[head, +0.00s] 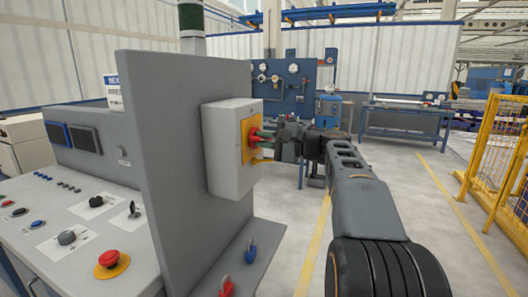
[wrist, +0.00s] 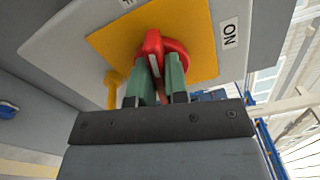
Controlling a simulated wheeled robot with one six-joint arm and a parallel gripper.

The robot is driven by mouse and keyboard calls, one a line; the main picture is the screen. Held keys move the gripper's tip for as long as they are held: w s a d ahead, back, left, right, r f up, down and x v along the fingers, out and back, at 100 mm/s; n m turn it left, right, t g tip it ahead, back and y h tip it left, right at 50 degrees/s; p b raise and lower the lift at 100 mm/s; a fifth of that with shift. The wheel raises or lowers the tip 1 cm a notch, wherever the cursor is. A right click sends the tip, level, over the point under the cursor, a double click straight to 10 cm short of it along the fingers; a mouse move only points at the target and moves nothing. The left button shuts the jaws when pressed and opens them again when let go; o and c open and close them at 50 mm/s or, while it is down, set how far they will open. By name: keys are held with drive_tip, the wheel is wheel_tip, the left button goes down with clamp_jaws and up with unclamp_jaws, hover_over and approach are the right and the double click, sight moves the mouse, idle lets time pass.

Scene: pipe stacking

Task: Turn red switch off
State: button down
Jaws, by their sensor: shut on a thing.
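The red switch (head: 254,137) sits on a yellow plate (head: 247,148) on the side of a grey-white box (head: 222,160). In the wrist view the red switch (wrist: 160,52) shows a raised handle with a white mark, and the yellow plate (wrist: 110,45) lies behind it. My gripper (head: 268,139) is at the switch. In the wrist view its two green fingers (wrist: 160,80) are closed on the switch's handle, one on each side.
The box is fixed to a grey upright panel (head: 185,110) beside a sloped console with several buttons and knobs (head: 70,230). A yellow padlock-like part (wrist: 112,88) hangs near the switch. A yellow fence (head: 490,150) stands at right. The floor between is clear.

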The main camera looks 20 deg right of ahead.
drive_tip(key=shift+f+n+b, duration=0.2)
drive_tip(key=shift+n+b, duration=0.9)
drive_tip(key=shift+n, duration=0.5)
drive_tip(key=c, duration=1.1)
unclamp_jaws()
drive_tip(key=shift+r, duration=0.1)
drive_tip(key=v, duration=1.4)
drive_tip(key=shift+a, duration=0.1)
